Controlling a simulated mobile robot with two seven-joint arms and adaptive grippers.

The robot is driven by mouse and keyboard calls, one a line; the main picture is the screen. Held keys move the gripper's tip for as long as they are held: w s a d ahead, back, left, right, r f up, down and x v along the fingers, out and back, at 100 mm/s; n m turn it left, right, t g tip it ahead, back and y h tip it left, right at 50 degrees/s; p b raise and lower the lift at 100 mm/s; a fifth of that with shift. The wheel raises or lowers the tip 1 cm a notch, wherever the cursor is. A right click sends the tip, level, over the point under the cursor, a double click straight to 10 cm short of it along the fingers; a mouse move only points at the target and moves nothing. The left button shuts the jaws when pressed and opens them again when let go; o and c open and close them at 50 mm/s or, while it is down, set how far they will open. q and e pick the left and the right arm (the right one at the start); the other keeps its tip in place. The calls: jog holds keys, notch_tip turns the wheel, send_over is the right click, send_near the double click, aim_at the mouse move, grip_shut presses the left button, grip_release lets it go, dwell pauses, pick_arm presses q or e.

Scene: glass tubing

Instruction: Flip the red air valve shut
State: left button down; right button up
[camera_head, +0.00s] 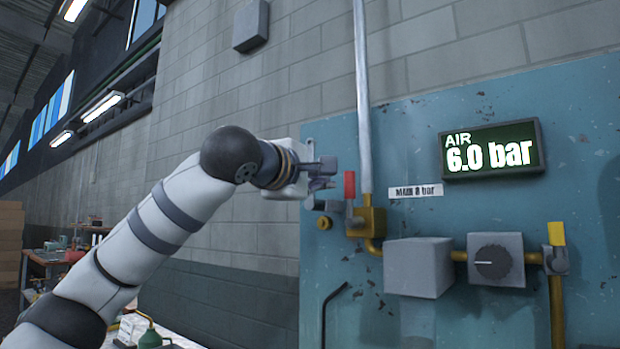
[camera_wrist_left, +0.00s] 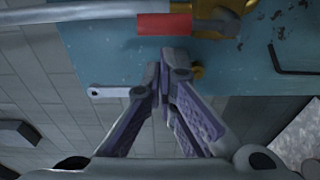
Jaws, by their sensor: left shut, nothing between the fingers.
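The red air valve handle (camera_head: 349,186) stands upright in the head view, above a brass valve body (camera_head: 372,218) at the foot of a vertical grey pipe. My left gripper (camera_head: 328,176) is just left of the handle, with its fingers pointing toward the panel. In the left wrist view the closed fingertips (camera_wrist_left: 166,62) are just below the red handle (camera_wrist_left: 164,24), with nothing between them. I cannot tell whether they touch it. The brass valve body (camera_wrist_left: 215,18) shows beside the handle there. My right gripper is not in view.
The blue panel (camera_head: 450,120) carries a display (camera_head: 491,151) reading AIR 6.0 bar. A label (camera_head: 416,191), grey box (camera_head: 418,266), dial (camera_head: 495,260) and yellow-handled valve (camera_head: 556,246) sit to the right. A black hooked rod (camera_head: 330,305) hangs below the gripper.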

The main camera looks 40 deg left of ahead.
pick_arm(q)
jog(key=x, duration=0.4)
jog(key=shift+r, duration=0.1)
dwell(0.3)
